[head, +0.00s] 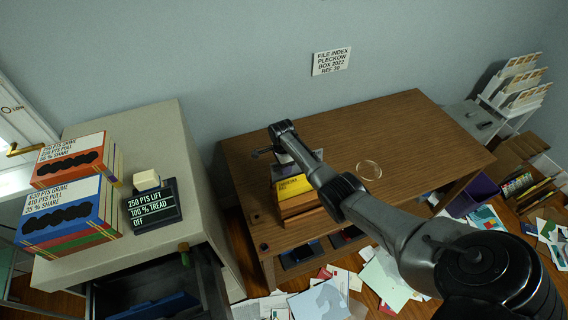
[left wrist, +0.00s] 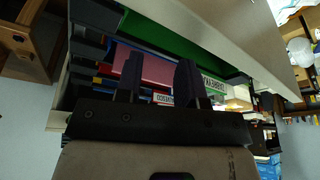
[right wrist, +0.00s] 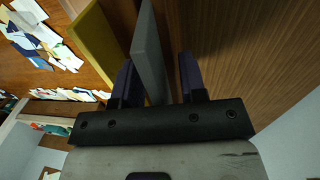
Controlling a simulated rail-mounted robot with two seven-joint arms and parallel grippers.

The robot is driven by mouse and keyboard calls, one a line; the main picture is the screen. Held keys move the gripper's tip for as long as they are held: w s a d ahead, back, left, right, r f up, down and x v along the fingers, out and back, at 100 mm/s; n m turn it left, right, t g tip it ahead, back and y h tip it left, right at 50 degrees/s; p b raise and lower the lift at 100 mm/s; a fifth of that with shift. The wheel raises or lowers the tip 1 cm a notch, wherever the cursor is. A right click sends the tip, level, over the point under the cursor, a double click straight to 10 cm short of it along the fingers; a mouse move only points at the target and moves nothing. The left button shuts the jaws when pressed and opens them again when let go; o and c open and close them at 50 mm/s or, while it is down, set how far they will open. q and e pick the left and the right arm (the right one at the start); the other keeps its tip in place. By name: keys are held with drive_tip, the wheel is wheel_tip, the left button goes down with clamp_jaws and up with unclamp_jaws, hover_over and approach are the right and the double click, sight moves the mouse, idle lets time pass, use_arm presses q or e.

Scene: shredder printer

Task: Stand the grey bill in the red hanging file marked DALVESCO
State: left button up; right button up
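A grey flat slab (right wrist: 148,50), which looks like the grey bill, stands on edge between the fingers of my right gripper (right wrist: 158,78), closer to the left finger in the right wrist view. The gripper is open, with a gap on the slab's right side. In the head view my right gripper (head: 268,153) is over the stack on the brown desk. My left gripper (left wrist: 158,78) is open above hanging files in a drawer. A red file (left wrist: 150,68) lies below its fingers; a small label with red letters (left wrist: 163,99) is too small to read surely.
A clear ring (head: 369,170) lies on the desk. The cabinet (head: 150,130) at left carries boxes and a black sign (head: 153,208). Papers (head: 385,280) litter the floor.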

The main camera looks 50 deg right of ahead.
clamp_jaws()
idle(0.4)
drive_tip(key=shift+r, duration=0.15)
drive_tip(key=shift+r+p, duration=0.25)
drive_tip(key=shift+p, duration=0.25)
drive_tip(key=shift+r+p, duration=0.55)
drive_tip(key=shift+p, duration=0.05)
drive_tip(key=shift+r, duration=0.1)
